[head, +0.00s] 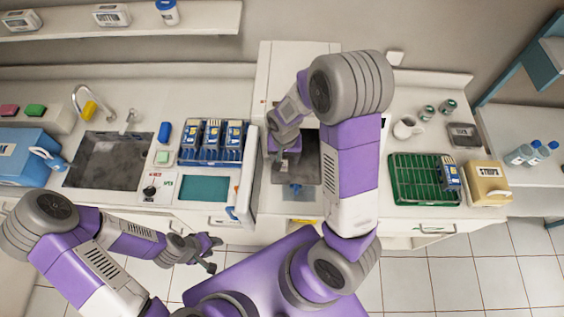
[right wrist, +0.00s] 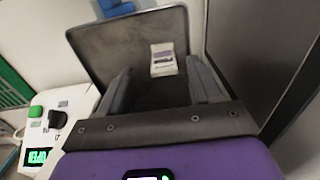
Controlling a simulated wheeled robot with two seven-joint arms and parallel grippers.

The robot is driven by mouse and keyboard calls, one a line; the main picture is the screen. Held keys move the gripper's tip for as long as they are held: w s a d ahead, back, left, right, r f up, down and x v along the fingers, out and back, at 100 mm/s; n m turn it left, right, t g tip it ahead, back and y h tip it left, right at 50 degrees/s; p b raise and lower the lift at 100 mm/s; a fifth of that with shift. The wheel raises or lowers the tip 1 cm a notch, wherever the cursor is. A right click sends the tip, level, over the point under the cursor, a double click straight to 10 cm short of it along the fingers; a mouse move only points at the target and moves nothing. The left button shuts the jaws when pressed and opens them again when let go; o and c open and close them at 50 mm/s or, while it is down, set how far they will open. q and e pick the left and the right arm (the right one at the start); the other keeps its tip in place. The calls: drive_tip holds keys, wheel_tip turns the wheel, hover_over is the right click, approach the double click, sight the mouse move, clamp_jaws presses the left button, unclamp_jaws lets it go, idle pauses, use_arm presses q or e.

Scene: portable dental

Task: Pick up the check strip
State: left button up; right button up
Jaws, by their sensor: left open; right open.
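The check strip (right wrist: 163,59), a small white card with a purple band, lies on a dark grey surface in the right wrist view. My right gripper (right wrist: 161,84) is open, its two fingers to either side and nearer the camera than the strip; I see no contact. In the head view my right gripper (head: 287,160) hangs over the dark opening of the white cabinet in the middle, and the strip cannot be made out there. My left gripper (head: 211,252) is open and empty in front of the counter.
A blue rack of pouches (head: 212,152) stands left of the cabinet, beyond it a sink (head: 106,160). To the right are a green rack (head: 420,188) holding a pouch, a cream strips box (head: 487,184) and a mug (head: 406,127). Counter behind the green rack is partly free.

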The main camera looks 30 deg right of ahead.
sight(283, 160)
wheel_tip(283, 160, down, 4)
drive_tip(key=shift+w+a+f, duration=0.1)
drive_tip(key=shift+w+f, duration=0.05)
drive_tip(key=c, duration=1.1)
